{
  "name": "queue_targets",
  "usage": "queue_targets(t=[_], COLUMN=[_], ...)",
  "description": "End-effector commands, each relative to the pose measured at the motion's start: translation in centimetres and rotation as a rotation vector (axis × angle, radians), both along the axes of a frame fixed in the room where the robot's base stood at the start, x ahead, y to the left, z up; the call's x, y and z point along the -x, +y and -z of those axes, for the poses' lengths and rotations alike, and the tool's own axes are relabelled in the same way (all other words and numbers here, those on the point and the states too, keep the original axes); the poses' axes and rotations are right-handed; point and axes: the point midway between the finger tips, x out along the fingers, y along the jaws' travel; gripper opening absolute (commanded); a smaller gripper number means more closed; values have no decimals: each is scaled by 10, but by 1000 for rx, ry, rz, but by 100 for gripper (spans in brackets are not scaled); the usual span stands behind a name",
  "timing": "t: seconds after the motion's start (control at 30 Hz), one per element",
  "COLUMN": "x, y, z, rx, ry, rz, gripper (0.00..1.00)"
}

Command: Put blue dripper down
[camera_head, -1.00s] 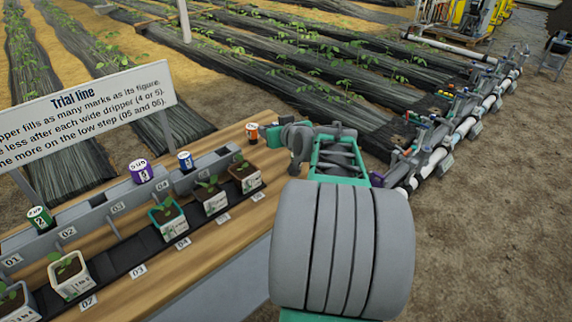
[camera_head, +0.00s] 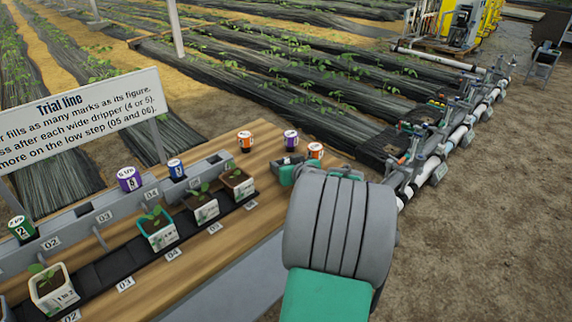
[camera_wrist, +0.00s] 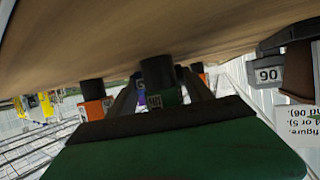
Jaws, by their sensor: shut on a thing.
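My gripper (camera_wrist: 160,92) is shut on a small dripper (camera_wrist: 158,72) with a dark body and a band that looks green in the wrist view. That view is upside down, and the dripper is close to the wooden tabletop; I cannot tell whether it touches. In the head view my gripper (camera_head: 288,172) is over the right end of the bench, and the held dripper is hidden. A blue dripper (camera_head: 176,169) stands in the grey rail near label 04.
Near my gripper stand an orange dripper (camera_head: 245,141), a purple dripper (camera_head: 291,140) and another orange one (camera_head: 315,151). The grey rail (camera_head: 85,208) also holds purple (camera_head: 129,179) and green (camera_head: 21,228) drippers. Potted seedlings (camera_head: 158,232) line the black strip.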

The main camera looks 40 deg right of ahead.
Motion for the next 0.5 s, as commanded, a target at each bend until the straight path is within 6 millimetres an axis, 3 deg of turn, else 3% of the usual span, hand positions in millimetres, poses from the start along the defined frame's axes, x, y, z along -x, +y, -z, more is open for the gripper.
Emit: queue_targets(t=[0.13,0.17,0.4,0.5], x=[0,0,0,0], y=[0,0,0,0], z=[5,4,3,3], rx=[0,0,-1,-1], ry=[0,1,1,1], rz=[0,0,0,0], gripper=[15,61,81,81])
